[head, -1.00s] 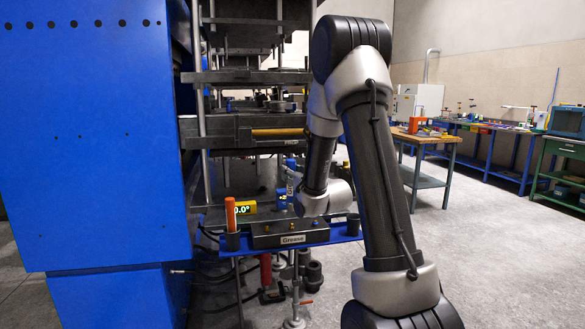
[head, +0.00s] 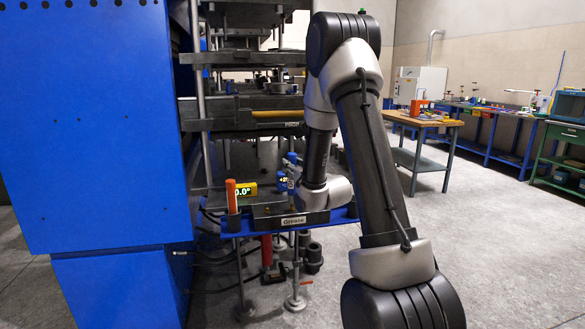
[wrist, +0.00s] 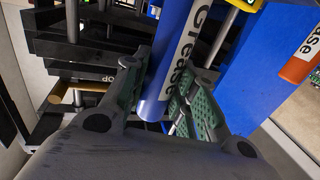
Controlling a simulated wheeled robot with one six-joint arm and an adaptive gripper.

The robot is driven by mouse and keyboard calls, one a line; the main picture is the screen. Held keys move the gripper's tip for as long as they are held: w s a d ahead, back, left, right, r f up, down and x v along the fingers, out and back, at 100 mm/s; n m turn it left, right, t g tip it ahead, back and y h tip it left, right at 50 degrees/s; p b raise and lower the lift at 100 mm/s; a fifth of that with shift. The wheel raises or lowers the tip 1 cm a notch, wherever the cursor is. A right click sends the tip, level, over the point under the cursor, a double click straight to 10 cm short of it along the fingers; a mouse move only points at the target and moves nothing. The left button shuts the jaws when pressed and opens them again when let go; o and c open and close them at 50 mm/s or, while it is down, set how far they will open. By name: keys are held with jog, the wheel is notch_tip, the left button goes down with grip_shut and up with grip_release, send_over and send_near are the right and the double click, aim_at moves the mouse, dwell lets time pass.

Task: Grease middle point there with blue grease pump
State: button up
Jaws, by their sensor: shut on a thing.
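In the wrist view my gripper (wrist: 160,88) is shut on the blue grease pump (wrist: 172,62), a blue cylinder with a white "Grease" label. The green finger pads lie on either side of it. In the head view my forearm and wrist reach down over the blue shelf, and the gripper cannot be made out clearly. The press (head: 255,102) stands behind, with stacked dark plates. One plate carries a partly readable label (head: 292,124), seemingly "MIDD". No grease point can be made out.
An orange tube (head: 231,196) stands at the left of the blue shelf (head: 340,214), near a yellow display (head: 244,190) and a "Grease" holder (head: 293,220). A large blue press housing (head: 100,130) fills the left. A wooden-topped table (head: 425,121) stands right; the floor between is open.

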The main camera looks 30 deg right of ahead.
aim_at(293, 154)
jog(key=shift+f, duration=0.5)
dwell(1.0)
jog(key=shift+r, duration=3.55)
